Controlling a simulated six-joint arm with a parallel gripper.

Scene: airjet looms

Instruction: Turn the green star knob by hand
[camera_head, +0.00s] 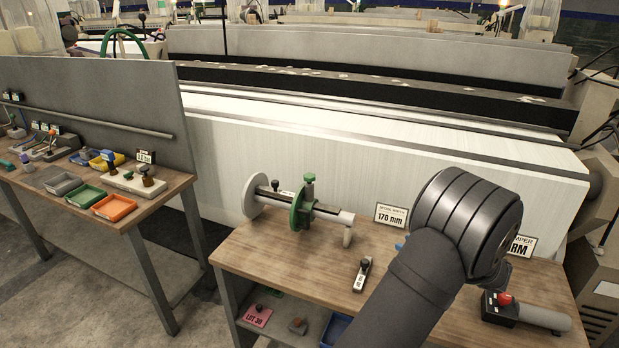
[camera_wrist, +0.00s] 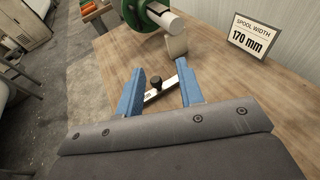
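A spool fixture with a green disc (camera_head: 302,208) on a horizontal bar stands on the wooden bench. A small green knob (camera_head: 309,178) shows at the top of this disc; its star shape is too small to make out. The disc also shows at the top of the wrist view (camera_wrist: 145,17), partly cut off. My gripper (camera_wrist: 160,67) has two blue fingers spread apart with nothing held between them. It is above the bench, apart from the green parts. In the head view my arm hides most of the gripper.
A small black-and-white labelled piece (camera_head: 362,275) lies on the bench, seen between my fingers. A "170 mm" sign (camera_head: 391,216) stands behind. A black box with a red button (camera_head: 503,305) is at right. A left bench holds coloured trays (camera_head: 113,207).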

